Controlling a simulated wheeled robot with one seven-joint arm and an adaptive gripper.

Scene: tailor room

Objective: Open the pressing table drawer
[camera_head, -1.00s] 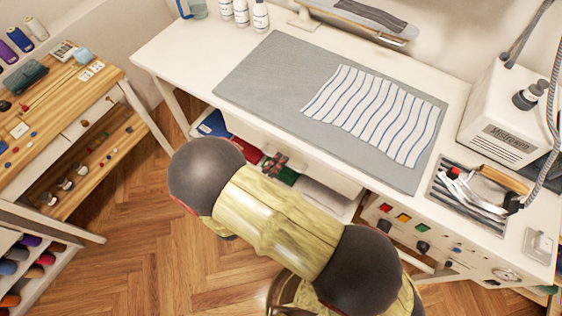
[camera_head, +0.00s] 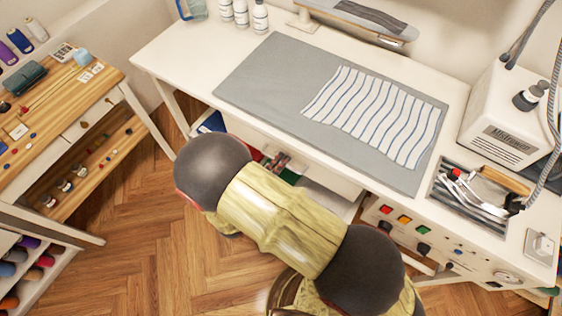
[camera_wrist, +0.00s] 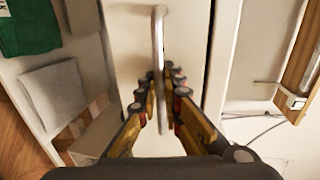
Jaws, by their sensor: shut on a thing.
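The white pressing table (camera_head: 190,52) stands across the head view, with a white drawer front under its top, largely hidden by my arm. In the wrist view the white drawer front (camera_wrist: 125,60) fills the middle, with a slim metal bar handle (camera_wrist: 158,40) on it. My gripper (camera_wrist: 164,80) has one finger on each side of the handle and is shut on it. The exact contact at the fingertips is hard to see. The gripper and handle are hidden in the head view.
A grey mat (camera_head: 260,85) with striped cloth (camera_head: 380,110) lies on the table. An iron (camera_head: 478,190) and a steam unit (camera_head: 500,120) are at the right. A shelf with folded green cloth (camera_wrist: 28,25) is beside the drawer. A wooden-topped table (camera_head: 60,100) stands left; floor between is clear.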

